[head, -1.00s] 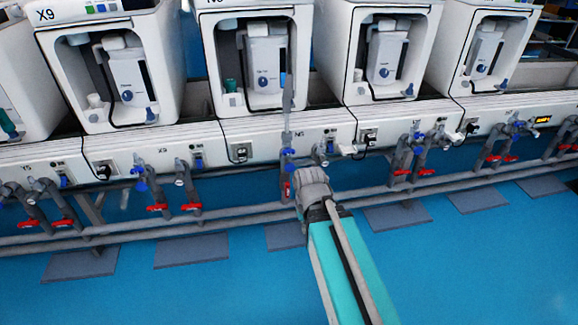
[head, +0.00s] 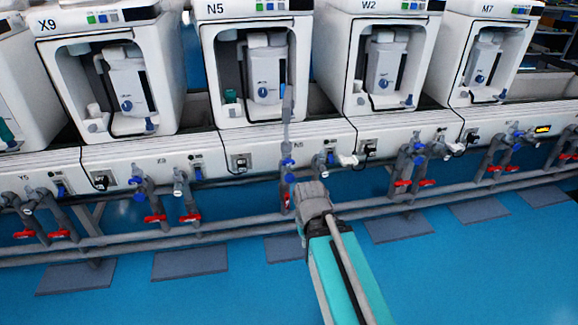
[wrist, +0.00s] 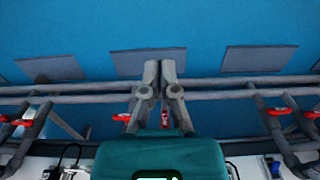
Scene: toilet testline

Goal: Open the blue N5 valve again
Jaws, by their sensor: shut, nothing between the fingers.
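In the head view, the N5 unit (head: 263,20) stands at the back centre. Below its ledge are blue valve handles, one on the left pipe (head: 288,162) and one further right (head: 328,158). I cannot tell which of them is the task's valve, or its open or shut position. In the head view, my grey wrist and teal arm are in front of the pipes and hide part of them. My gripper (wrist: 161,70) shows in the wrist view with its fingers together and nothing between them. It points down toward the floor, and no blue handle shows at its tips.
Red handles (wrist: 121,117) sit on the pipes on both sides of the gripper in the wrist view. Long grey pipes (head: 230,227) run across below the units. Neighbouring units, W2 (head: 385,50) and X9 (head: 110,50), have similar valves. The blue floor in front is clear.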

